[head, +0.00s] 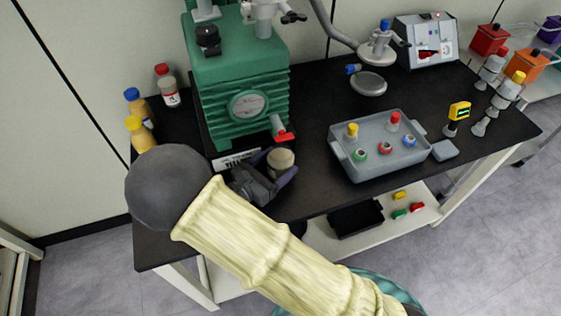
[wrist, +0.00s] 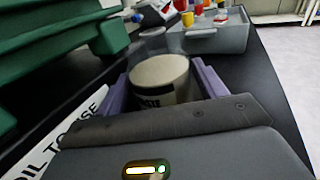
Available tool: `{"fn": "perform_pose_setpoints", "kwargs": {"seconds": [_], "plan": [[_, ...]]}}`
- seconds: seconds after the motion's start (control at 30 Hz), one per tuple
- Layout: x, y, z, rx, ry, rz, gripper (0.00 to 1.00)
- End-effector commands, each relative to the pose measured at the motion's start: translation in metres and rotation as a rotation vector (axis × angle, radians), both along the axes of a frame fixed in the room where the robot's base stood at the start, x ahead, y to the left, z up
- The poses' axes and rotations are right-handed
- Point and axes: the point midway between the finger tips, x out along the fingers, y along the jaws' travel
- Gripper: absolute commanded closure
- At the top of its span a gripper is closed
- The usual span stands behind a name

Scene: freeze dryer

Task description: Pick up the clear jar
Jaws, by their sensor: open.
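The clear jar (head: 281,161) stands on the black bench in front of the green machine. In the wrist view the jar (wrist: 160,78) shows a pale beige round top, dark lettering on its side and a faint see-through outline above and behind it. My gripper (head: 275,168) is open, with its fingers on either side of the jar. In the wrist view my gripper (wrist: 162,88) has one purple finger left and one right of the jar. Whether the fingers touch it cannot be told. The jar's lower part is hidden behind my gripper's body.
The green machine (head: 236,85) stands close behind and left of the jar, with a red-tipped part (head: 284,136) near my gripper. A grey tray (head: 378,170) with coloured-capped vials lies to the right. Bottles (head: 168,88) stand left. The bench's front edge is near.

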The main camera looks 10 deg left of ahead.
Motion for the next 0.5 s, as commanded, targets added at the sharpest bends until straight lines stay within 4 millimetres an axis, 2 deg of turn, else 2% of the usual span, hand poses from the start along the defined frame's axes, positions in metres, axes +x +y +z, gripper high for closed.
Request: {"fn": "perform_pose_setpoints", "kwargs": {"seconds": [0.13,0.3,0.33,0.37,0.5], "plan": [[-0.0001,0.0002,0.0,0.0,0.0,0.0,0.32],[-0.0001,0.0002,0.0,0.0,0.0,0.0,0.65],[0.0,0.0001,0.0005,-0.001,-0.001,0.0,0.66],[0.0,0.0001,0.0005,-0.001,-0.001,0.0,0.7],[0.0,0.0001,0.0005,0.0,-0.001,0.0,0.7]]}}
